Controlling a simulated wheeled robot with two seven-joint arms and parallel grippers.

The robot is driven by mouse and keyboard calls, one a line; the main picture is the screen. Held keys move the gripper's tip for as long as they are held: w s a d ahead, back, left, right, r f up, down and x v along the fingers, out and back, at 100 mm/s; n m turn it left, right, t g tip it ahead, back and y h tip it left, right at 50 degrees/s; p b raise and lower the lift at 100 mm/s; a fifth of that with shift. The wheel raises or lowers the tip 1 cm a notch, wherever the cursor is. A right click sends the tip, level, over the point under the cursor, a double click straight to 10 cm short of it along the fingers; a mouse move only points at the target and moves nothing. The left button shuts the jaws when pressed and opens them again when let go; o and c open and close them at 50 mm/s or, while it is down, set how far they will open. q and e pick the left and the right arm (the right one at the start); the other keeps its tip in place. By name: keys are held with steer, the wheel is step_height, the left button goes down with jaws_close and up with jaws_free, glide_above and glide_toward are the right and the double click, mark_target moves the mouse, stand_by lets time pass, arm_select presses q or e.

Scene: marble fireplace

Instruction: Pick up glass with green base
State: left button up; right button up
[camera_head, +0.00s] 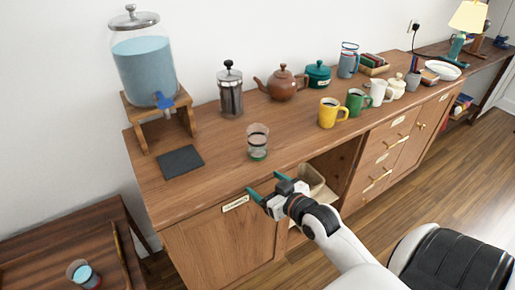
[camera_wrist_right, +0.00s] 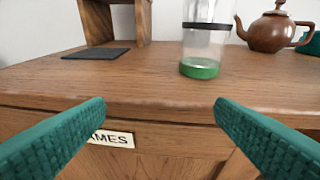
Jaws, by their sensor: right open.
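The glass with the green base (camera_head: 258,143) stands upright on the wooden sideboard (camera_head: 205,196), near its front edge. It is clear with a dark band, and its green base (camera_wrist_right: 200,69) shows in the right wrist view, where the top of the glass is cut off. My right gripper (camera_head: 263,189) is open and empty in front of the sideboard's front edge, short of the glass and below it in the head view. Its teal fingers (camera_wrist_right: 160,115) are spread wide in the wrist view, with the glass beyond them, right of centre. My left gripper is not in view.
A dark mat (camera_head: 181,162) lies left of the glass, below a water dispenser (camera_head: 145,72) on a wooden stand. Behind are a French press (camera_head: 230,90) and a brown teapot (camera_head: 282,84). A yellow mug (camera_head: 329,113) stands to the right. The sideboard is clear around the glass.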

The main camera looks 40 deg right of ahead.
steer(key=w+d+r+t+h, duration=0.1)
steer(key=w+d+r+t, duration=0.15)
steer(key=d+r, duration=0.3)
glide_toward(253, 131)
steer(key=w, duration=0.3)
steer(key=shift+w+f+m+t, duration=0.3)
steer(key=shift+f+m+t, duration=0.05)
steer(key=shift+f+m, duration=0.05)
steer(key=w+p, duration=0.1)
steer(key=w, duration=0.4)
steer(key=shift+w+d, duration=0.2)
steer(key=shift+w, duration=0.15)
steer(key=c, duration=1.1)
steer(key=shift+c, duration=0.5)
steer(key=shift+r, duration=0.1)
